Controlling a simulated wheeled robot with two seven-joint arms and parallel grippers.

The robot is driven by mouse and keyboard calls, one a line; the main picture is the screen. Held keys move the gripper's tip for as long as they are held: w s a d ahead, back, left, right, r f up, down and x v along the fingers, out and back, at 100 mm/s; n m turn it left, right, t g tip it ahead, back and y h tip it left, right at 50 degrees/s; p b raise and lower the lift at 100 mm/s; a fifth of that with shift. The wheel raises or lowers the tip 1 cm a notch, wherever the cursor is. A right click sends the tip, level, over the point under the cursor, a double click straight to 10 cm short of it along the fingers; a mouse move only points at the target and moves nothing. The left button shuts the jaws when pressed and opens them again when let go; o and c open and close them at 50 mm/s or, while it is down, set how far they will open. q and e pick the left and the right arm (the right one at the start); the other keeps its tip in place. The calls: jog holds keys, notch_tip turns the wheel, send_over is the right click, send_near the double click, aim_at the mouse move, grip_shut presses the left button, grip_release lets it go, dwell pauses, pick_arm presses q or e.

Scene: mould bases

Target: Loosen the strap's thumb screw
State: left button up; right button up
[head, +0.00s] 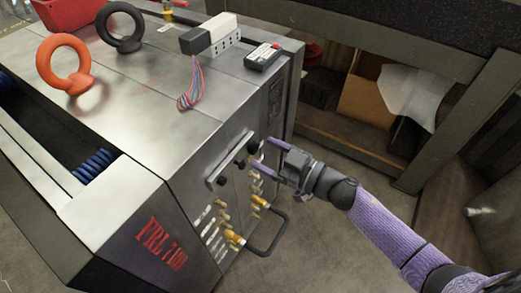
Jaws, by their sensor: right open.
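The metal mould base (140,190) fills the left and middle of the head view. The strap (230,160) is a grey bar set at a slant on its right-hand side face. Dark knobs sit along the strap; the upper one (252,147) looks like a thumb screw. My right gripper (261,152) is open, with its two purple fingers pointing at the upper end of the strap. The fingertips are close to the upper knob; I cannot tell whether they touch it. My left gripper is not in view.
An orange eyebolt (67,65), a black eyebolt (121,28), a white connector block (224,34) and a small black device (262,57) are on top. Shelving (400,45) stands behind.

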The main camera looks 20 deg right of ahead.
jog(key=shift+x, duration=0.85)
jog(key=shift+w+a, duration=0.1)
jog(key=shift+w, duration=0.05)
jog(key=c, duration=0.4)
grip_shut()
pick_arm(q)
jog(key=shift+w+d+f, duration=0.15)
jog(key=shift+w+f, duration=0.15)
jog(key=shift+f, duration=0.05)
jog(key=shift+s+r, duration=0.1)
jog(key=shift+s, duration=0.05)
